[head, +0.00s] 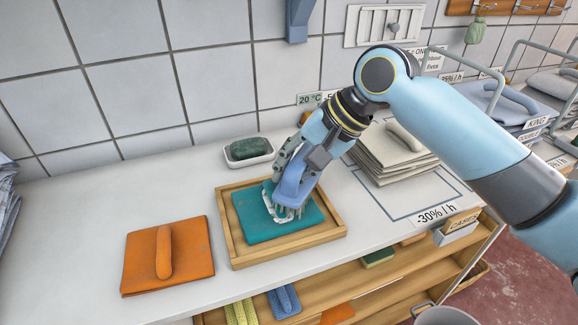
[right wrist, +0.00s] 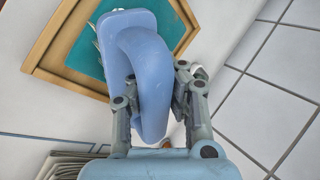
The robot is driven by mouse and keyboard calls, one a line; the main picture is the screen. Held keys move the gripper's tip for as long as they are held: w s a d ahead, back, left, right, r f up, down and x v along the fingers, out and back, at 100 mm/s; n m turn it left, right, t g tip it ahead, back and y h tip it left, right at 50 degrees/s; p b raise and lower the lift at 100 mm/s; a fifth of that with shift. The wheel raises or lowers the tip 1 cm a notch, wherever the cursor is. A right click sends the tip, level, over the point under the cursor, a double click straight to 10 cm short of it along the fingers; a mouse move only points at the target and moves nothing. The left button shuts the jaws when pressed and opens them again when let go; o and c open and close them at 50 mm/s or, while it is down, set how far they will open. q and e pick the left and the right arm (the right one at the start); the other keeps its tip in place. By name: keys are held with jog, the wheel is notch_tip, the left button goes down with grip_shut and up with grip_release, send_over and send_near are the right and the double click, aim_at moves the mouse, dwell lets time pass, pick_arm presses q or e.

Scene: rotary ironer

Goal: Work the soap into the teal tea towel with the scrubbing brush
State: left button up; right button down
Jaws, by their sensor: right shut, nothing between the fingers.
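The teal tea towel (head: 245,222) lies folded flat in a shallow wooden tray (head: 238,252). White soap foam (head: 270,215) lies on its middle. A blue scrubbing brush (head: 292,185) stands tilted on the towel, bristles down at the foam. My right gripper (head: 297,160) is shut at the brush, above the towel. In the right wrist view the blue brush handle (right wrist: 150,75) shows in front of the right gripper (right wrist: 155,100) fingers and hides part of them. A green soap bar (head: 249,148) sits in a white dish behind the tray. My left gripper is not in view.
A folded orange cloth (head: 195,250) with a roll on it lies left of the tray. A stack of cream cloths (head: 395,155) lies right of it, near my right arm. The tiled wall (head: 130,75) stands behind. Clear counter (head: 75,205) lies at far left.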

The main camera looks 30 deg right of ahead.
jog(key=shift+s+f+p, duration=0.1)
jog(key=shift+f+p, duration=0.1)
jog(key=shift+p, duration=0.25)
dwell(1.5)
notch_tip(320, 180, up, 7)
jog(key=p, duration=0.9)
jog(key=shift+r+p, duration=0.2)
jog(key=shift+p, duration=0.2)
jog(key=shift+f, duration=0.1)
